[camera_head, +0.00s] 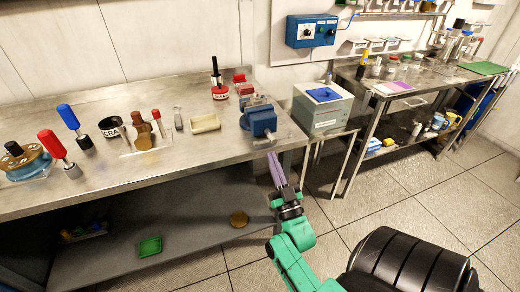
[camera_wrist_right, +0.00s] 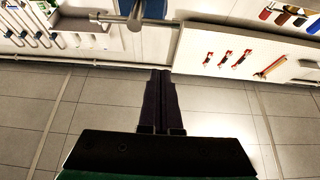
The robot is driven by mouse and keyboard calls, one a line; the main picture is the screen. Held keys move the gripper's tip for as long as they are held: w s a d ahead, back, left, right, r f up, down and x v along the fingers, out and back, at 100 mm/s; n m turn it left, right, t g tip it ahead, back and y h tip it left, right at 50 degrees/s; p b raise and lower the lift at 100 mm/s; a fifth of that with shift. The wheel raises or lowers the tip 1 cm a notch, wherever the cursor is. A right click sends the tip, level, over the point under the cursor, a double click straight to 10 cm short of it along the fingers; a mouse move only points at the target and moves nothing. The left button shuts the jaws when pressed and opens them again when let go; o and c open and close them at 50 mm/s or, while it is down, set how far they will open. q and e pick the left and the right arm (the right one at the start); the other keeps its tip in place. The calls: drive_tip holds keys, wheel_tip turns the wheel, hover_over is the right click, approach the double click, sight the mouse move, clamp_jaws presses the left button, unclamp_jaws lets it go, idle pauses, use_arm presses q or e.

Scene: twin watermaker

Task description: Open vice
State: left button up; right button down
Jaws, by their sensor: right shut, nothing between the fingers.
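The blue vice (camera_head: 262,122) sits at the right front corner of the steel workbench. Its metal screw and bar handle (camera_wrist_right: 135,15) show at the top of the right wrist view, with part of the blue body beside them. My right gripper (camera_head: 272,156) is shut and empty. Its long fingers point up towards the vice from just off the bench's front corner. In the wrist view the closed fingertips (camera_wrist_right: 160,72) are below the handle in the picture and appear apart from it. My left gripper is not in view.
The workbench (camera_head: 190,155) holds screwdrivers, a cream tray (camera_head: 205,123) and a red-based tool (camera_head: 219,90) left of the vice. A grey box with a blue top (camera_head: 322,105) stands to the right. A lower shelf runs under the bench. The tiled floor in front is open.

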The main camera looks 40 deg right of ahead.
sight(270, 137)
drive_tip(key=a+r+p+x, duration=0.1)
drive_tip(key=p+x, duration=0.1)
drive_tip(key=x, duration=0.6)
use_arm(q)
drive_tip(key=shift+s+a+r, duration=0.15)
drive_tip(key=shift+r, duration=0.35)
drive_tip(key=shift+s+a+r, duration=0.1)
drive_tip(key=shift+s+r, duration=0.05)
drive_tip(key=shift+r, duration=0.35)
use_arm(e)
drive_tip(key=f, duration=0.4)
drive_tip(key=shift+w+d+f, duration=0.2)
drive_tip(key=shift+d+f, duration=0.15)
drive_tip(key=shift+d, duration=0.05)
use_arm(q)
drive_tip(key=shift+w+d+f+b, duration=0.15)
drive_tip(key=shift+b, duration=0.15)
use_arm(e)
drive_tip(key=shift+f+n, duration=0.15)
drive_tip(key=shift+n, duration=0.25)
